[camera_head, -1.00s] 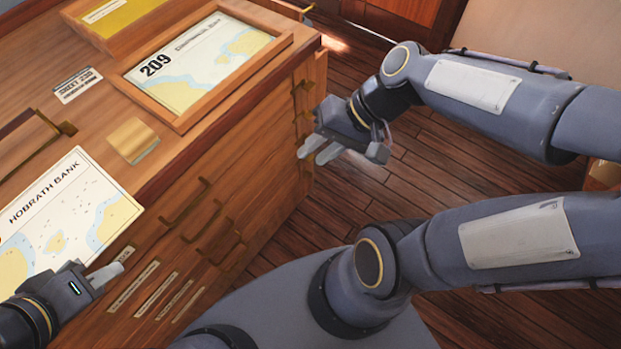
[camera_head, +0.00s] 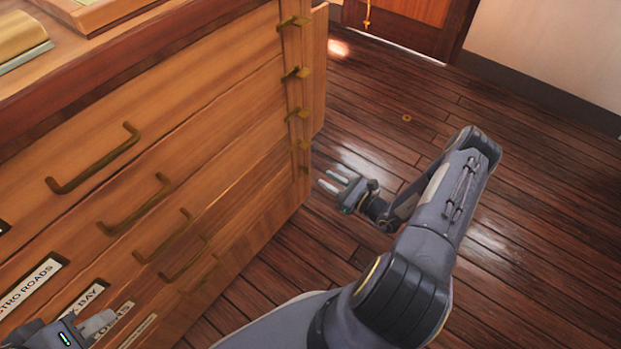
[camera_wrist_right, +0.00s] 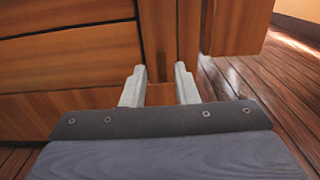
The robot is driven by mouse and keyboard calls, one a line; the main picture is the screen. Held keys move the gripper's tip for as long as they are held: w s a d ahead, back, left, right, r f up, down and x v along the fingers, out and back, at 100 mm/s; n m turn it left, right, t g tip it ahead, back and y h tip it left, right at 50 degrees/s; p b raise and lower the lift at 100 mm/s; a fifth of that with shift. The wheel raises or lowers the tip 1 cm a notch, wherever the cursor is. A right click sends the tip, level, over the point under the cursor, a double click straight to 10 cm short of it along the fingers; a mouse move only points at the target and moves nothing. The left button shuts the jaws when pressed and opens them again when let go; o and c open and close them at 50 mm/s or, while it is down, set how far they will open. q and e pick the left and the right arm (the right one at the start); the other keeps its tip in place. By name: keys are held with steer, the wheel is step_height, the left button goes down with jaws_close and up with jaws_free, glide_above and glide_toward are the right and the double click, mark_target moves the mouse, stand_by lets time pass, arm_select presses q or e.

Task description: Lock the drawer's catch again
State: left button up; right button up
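The wooden chart chest (camera_head: 215,125) fills the left of the head view, its drawers closed as far as I see. Several brass catches, such as the top one (camera_head: 295,21) and a lower one (camera_head: 300,145), line its right upright; I cannot tell which are locked. My right gripper (camera_head: 335,181) is low, beside the chest's right corner and below most catches. In the right wrist view its fingers (camera_wrist_right: 160,88) are apart and empty, facing the upright (camera_wrist_right: 158,40). My left gripper (camera_head: 100,324) is by the drawer labels at the lower left; its finger gap is unclear.
Brass drawer handles (camera_head: 95,160) stick out from the chest's front. A wooden panel (camera_head: 319,70) stands at its right edge. A small brass ring (camera_head: 407,118) lies on the plank floor (camera_head: 540,200). A wooden door (camera_head: 415,20) is at the back. Floor right of the chest is clear.

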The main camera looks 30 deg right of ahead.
mark_target(304, 172)
steer(key=b+x, duration=0.1)
steer(key=x, duration=0.6)
steer(key=shift+w+b, duration=0.3)
steer(key=shift+b, duration=0.1)
steer(key=shift+a, duration=0.1)
jaws_close()
